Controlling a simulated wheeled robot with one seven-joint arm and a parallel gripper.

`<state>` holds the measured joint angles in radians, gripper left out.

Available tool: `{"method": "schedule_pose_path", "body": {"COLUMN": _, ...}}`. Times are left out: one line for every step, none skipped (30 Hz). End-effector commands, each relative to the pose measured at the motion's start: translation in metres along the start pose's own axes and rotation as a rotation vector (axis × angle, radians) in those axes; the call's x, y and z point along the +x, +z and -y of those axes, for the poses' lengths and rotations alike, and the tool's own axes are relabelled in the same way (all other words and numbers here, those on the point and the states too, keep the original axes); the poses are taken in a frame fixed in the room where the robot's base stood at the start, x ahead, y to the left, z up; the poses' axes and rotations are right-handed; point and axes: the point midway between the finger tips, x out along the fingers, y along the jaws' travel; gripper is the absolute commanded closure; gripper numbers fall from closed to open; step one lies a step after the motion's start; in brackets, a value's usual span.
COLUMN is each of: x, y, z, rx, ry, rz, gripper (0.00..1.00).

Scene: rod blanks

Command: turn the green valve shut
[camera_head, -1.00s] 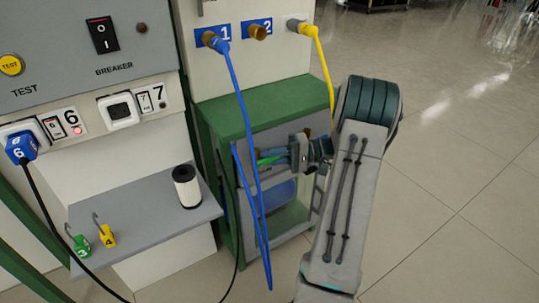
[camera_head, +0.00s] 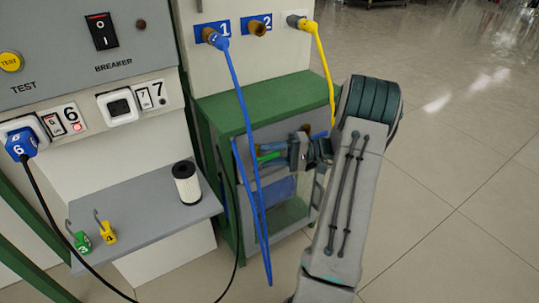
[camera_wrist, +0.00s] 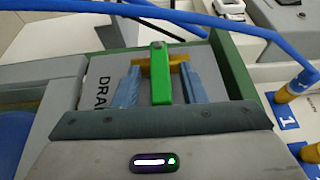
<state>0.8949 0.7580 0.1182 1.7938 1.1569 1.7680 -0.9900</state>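The green valve handle (camera_wrist: 160,75) is a bar that runs up and down in the wrist view. Its upper end lies across a brass fitting (camera_wrist: 178,59). My gripper (camera_wrist: 160,82) is open, with one blue-grey finger on each side of the handle and a visible gap to both. In the head view the green handle (camera_head: 269,157) shows only in part, at the upper opening of the green-framed cabinet. My gripper (camera_head: 280,152) reaches in there from the right and hides much of the valve.
Blue hoses (camera_head: 240,110) hang in front of the green cabinet (camera_head: 250,98), and one crosses the top of the wrist view (camera_wrist: 185,16). A yellow hose (camera_head: 323,70) hangs close to my arm. A grey shelf (camera_head: 145,223) holds a filter cartridge (camera_head: 187,183). Floor at right is clear.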

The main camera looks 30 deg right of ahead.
Motion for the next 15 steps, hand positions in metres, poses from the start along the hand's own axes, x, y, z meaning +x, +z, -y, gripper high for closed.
{"method": "schedule_pose_path", "body": {"x": 0.000, "y": 0.000, "z": 0.000, "rx": -0.001, "ry": 0.001, "rz": -0.001, "gripper": 0.62}}
{"method": "schedule_pose_path", "body": {"x": 0.000, "y": 0.000, "z": 0.001, "rx": -0.001, "ry": 0.001, "rz": -0.001, "gripper": 0.62}}
{"method": "schedule_pose_path", "body": {"x": 0.000, "y": 0.000, "z": 0.003, "rx": -0.001, "ry": 0.001, "rz": -0.001, "gripper": 0.62}}
{"method": "schedule_pose_path", "body": {"x": 0.000, "y": 0.000, "z": 0.004, "rx": -0.002, "ry": 0.001, "rz": -0.001, "gripper": 0.62}}
{"method": "schedule_pose_path", "body": {"x": 0.000, "y": 0.000, "z": 0.007, "rx": -0.002, "ry": 0.001, "rz": -0.001, "gripper": 0.62}}
{"method": "schedule_pose_path", "body": {"x": 0.000, "y": 0.000, "z": 0.012, "rx": -0.003, "ry": 0.001, "rz": -0.001, "gripper": 0.62}}
{"method": "schedule_pose_path", "body": {"x": 0.000, "y": 0.000, "z": 0.017, "rx": -0.003, "ry": 0.001, "rz": -0.001, "gripper": 0.62}}
{"method": "schedule_pose_path", "body": {"x": 0.000, "y": 0.000, "z": 0.022, "rx": -0.003, "ry": 0.001, "rz": -0.001, "gripper": 0.62}}
{"method": "schedule_pose_path", "body": {"x": 0.000, "y": 0.000, "z": 0.031, "rx": -0.003, "ry": 0.001, "rz": -0.001, "gripper": 0.62}}
{"method": "schedule_pose_path", "body": {"x": 0.000, "y": 0.000, "z": 0.037, "rx": -0.003, "ry": 0.001, "rz": 0.000, "gripper": 0.62}}
{"method": "schedule_pose_path", "body": {"x": 0.000, "y": 0.001, "z": 0.045, "rx": -0.003, "ry": 0.000, "rz": 0.000, "gripper": 0.62}}
{"method": "schedule_pose_path", "body": {"x": -0.005, "y": 0.003, "z": 0.051, "rx": -0.001, "ry": 0.000, "rz": -0.002, "gripper": 0.62}}
{"method": "schedule_pose_path", "body": {"x": -0.012, "y": 0.007, "z": 0.053, "rx": -0.001, "ry": 0.000, "rz": -0.003, "gripper": 0.62}}
{"method": "schedule_pose_path", "body": {"x": -0.018, "y": 0.011, "z": 0.057, "rx": 0.000, "ry": 0.000, "rz": -0.002, "gripper": 0.62}}
{"method": "schedule_pose_path", "body": {"x": -0.026, "y": 0.016, "z": 0.062, "rx": 0.002, "ry": 0.000, "rz": -0.004, "gripper": 0.62}}
